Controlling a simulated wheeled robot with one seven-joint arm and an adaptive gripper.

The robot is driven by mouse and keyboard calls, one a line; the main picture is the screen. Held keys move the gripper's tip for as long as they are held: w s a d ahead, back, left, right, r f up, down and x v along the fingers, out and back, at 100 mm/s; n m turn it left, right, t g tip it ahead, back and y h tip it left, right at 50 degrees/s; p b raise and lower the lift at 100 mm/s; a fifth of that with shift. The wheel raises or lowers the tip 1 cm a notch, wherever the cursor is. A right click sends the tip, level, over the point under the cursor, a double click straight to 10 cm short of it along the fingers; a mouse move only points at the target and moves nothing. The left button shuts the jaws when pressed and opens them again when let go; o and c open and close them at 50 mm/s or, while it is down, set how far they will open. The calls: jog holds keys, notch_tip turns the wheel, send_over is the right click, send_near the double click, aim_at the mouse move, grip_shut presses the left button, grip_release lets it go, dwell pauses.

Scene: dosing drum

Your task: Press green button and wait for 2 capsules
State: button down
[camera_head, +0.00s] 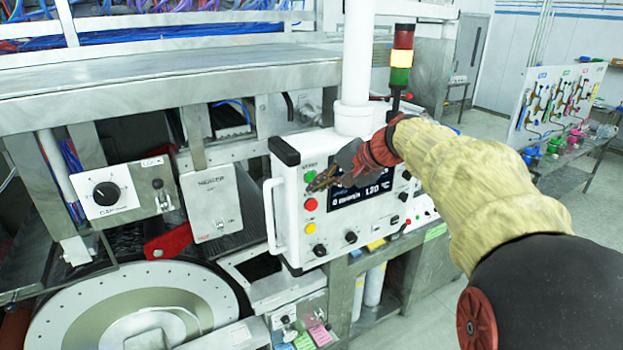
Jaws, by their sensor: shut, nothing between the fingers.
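The green button (309,176) is at the upper left of the white control panel (290,256). My gripper (313,188) is shut and empty in front of the panel, with its fingertips just below and right of the green button. I cannot tell whether they touch the panel. A display (344,200) on the panel is partly hidden by my gripper; it shows a zero reading and about 120 °C. The dosing drum (75,322) is a large round disc with holes around its rim at the lower left. No capsules can be made out.
A red button (310,204) and a yellow button (310,228) sit below the green one. A white handle (269,215) juts out at the panel's left side. A stack light (401,57) stands behind the panel. Open floor lies at the right.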

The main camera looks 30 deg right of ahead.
jog(key=shift+w, duration=0.15)
jog(key=shift+w, duration=0.3)
jog(key=shift+w, duration=0.4)
dwell(1.0)
jog(key=shift+s, duration=0.1)
jog(key=shift+s+b, duration=0.45)
jog(key=shift+s, duration=0.3)
jog(key=s+b, duration=0.2)
jog(key=s, duration=0.3)
jog(key=shift+d, duration=0.1)
dwell(0.4)
